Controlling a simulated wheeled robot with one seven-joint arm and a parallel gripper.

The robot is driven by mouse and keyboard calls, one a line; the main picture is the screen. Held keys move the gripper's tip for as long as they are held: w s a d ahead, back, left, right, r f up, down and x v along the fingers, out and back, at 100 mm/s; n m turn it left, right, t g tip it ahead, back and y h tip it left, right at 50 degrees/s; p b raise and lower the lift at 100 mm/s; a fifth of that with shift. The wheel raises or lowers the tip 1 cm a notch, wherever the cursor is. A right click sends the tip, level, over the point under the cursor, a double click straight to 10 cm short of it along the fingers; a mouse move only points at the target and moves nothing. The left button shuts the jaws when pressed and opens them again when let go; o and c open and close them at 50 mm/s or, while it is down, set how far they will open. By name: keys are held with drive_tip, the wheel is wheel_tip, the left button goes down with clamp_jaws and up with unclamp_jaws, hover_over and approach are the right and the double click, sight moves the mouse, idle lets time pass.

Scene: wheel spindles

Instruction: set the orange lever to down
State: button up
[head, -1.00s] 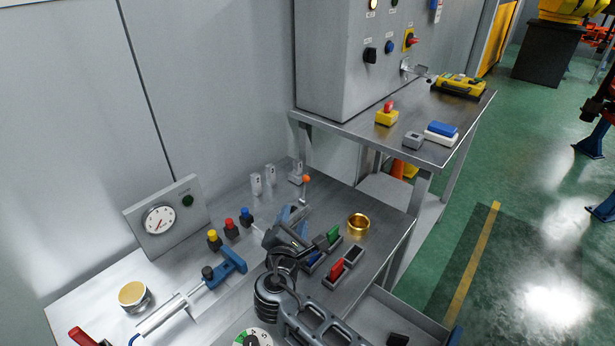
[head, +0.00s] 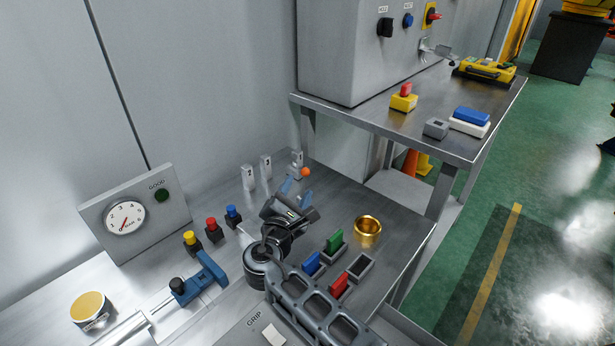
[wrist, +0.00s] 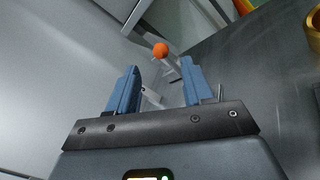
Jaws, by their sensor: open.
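The orange lever shows as an orange ball knob (head: 305,172) beside a small labelled block near the back of the steel bench. In the wrist view the orange knob (wrist: 160,50) lies ahead of my gripper, between the lines of the two fingers, on a thin pale rod. My gripper (head: 294,188) is open, with its blue fingers pointing toward the knob. In the wrist view my gripper (wrist: 158,88) is empty between the fingertips. The knob appears just beyond the tips; whether any finger touches the rod I cannot tell. The lever's base is partly hidden.
Two labelled pale switches (head: 257,174) stand left of the lever. Yellow, red and blue buttons (head: 211,229) are to the left. A gold ring (head: 368,228) and coloured blocks in holders (head: 334,241) sit to the right. A gauge panel (head: 134,214) stands far left.

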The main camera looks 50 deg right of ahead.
sight(304, 175)
drive_tip(key=x, duration=0.8)
drive_tip(key=shift+f+p, duration=0.1)
drive_tip(key=shift+p, duration=0.2)
clamp_jaws()
idle(0.3)
